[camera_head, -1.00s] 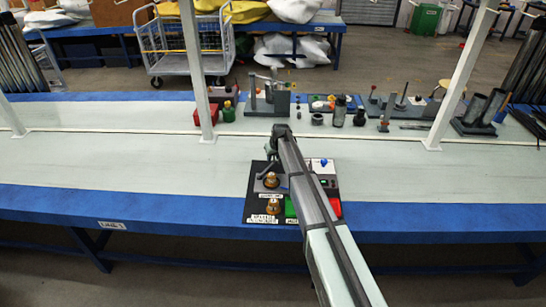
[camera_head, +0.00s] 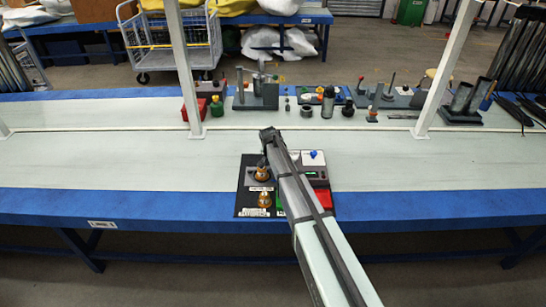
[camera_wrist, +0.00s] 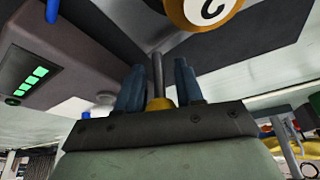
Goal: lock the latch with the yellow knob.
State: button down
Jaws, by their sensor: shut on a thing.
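In the wrist view my gripper (camera_wrist: 158,76) has its two blue fingers on either side of a thin metal rod, the latch lever (camera_wrist: 158,68). The yellow knob (camera_wrist: 158,104) sits on the rod's end, low between the fingers, partly hidden by the gripper body. The gripper is shut on this knob and lever. In the head view my arm reaches over the dark panel board (camera_head: 246,190), and the gripper (camera_head: 264,158) is at its left rear part. The latch and its yellow knob are not clear there.
A brass-coloured round knob (camera_head: 262,173) stands close to the gripper; a second (camera_head: 264,199) stands in front. A blue-topped switch (camera_head: 313,154) is at the board's right rear. Tools and bottles (camera_head: 328,100) line the back. The bench (camera_head: 120,160) left of the board is clear.

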jog(key=shift+s+d+m+g+h, duration=0.15)
jog(key=shift+s+m+h, duration=0.1)
jog(key=shift+s+m, duration=0.45)
jog(key=shift+s+d+m+g+h, duration=0.15)
jog(key=shift+s+m+h, duration=0.1)
jog(key=shift+s+m, duration=0.4)
jog(key=shift+s+a, duration=0.1)
jog(key=c, duration=0.9)
grip_release()
jog(key=v, duration=1.3)
jog(key=shift+s+r, duration=0.15)
jog(key=shift+r, duration=0.25)
